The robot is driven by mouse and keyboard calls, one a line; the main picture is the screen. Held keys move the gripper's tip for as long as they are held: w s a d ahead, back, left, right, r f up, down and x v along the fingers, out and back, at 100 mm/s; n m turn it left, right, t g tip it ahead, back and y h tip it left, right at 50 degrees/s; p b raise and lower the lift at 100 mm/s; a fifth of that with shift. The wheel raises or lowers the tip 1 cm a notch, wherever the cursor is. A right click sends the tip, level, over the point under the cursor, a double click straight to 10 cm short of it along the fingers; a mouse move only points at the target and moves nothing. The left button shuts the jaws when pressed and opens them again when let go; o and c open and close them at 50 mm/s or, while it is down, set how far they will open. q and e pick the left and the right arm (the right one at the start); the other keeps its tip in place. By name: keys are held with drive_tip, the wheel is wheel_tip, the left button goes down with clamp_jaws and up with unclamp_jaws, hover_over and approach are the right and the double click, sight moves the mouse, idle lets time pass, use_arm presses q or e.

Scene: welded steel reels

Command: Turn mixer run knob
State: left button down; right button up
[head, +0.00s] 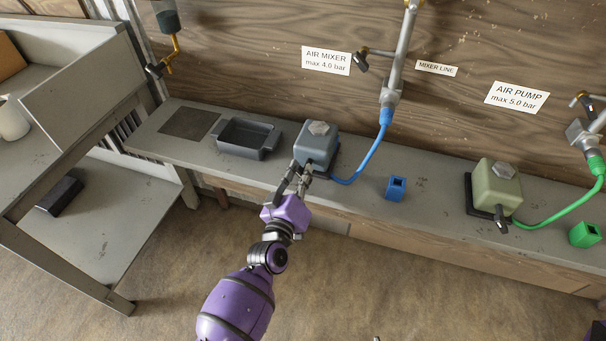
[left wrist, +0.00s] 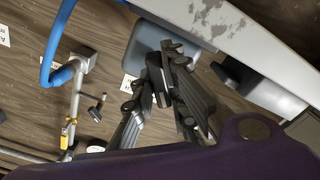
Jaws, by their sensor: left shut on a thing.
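The air mixer (head: 317,146) is a blue-grey box with a light hexagonal cap, standing on the bench under the AIR MIXER sign. It also shows in the left wrist view (left wrist: 146,42), turned over. My left gripper (head: 302,174) is at the front face of the mixer, its dark fingers shut on the run knob. The fingers hide most of the knob, so I cannot tell its angle. In the left wrist view my gripper's fingers (left wrist: 168,85) meet close against the mixer. My right gripper is not in view.
A blue hose (head: 362,165) runs from the mixer to the wall pipe (head: 402,50). A dark tray (head: 247,139) stands left of the mixer, a blue block (head: 396,188) right of it. The green air pump (head: 494,187) with a black knob (head: 501,218) stands further right.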

use_arm(q)
drive_tip(key=shift+f+n, duration=0.15)
drive_tip(key=shift+n, duration=0.45)
drive_tip(key=shift+a, duration=0.1)
drive_tip(key=c, duration=1.8)
unclamp_jaws()
drive_tip(key=shift+o, duration=0.2)
drive_tip(key=v, duration=1.2)
